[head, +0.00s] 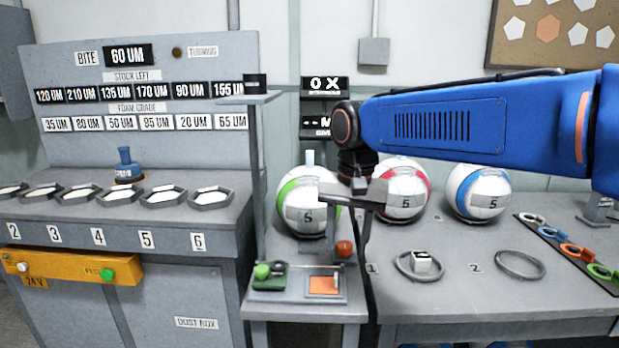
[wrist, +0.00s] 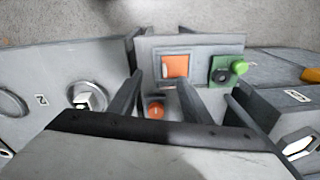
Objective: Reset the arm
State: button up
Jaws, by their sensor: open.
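My blue arm (head: 450,120) reaches in from the right in the head view, with its wrist bent down over the small press stand. My gripper (head: 348,228) points down there. In the wrist view my gripper (wrist: 160,80) is open, its two dark fingers apart with nothing held between them. A red-orange knob (head: 344,248) shows just below the gripper; it also appears between the fingers in the wrist view (wrist: 156,111). I cannot tell whether the fingers touch anything.
The stand carries an orange pad (head: 323,285) and a green box with a green button (head: 262,271). White balls with green (head: 291,196), red (head: 402,186) and blue (head: 478,190) bands stand behind. A white block (head: 421,261) lies in a ring; another ring (head: 520,264) is empty.

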jog(key=s+d+f+n+t, duration=0.1)
jog(key=s+d+f+t, duration=0.1)
jog(key=s+d+f, duration=0.4)
jog(key=s+d+f+n+t, duration=0.1)
jog(key=s+d+f, duration=0.5)
jog(key=s+d, duration=0.7)
jog(key=shift+s+d+f+n+t, duration=0.25)
jog(key=shift+d+t, duration=0.25)
jog(key=shift+d, duration=0.6)
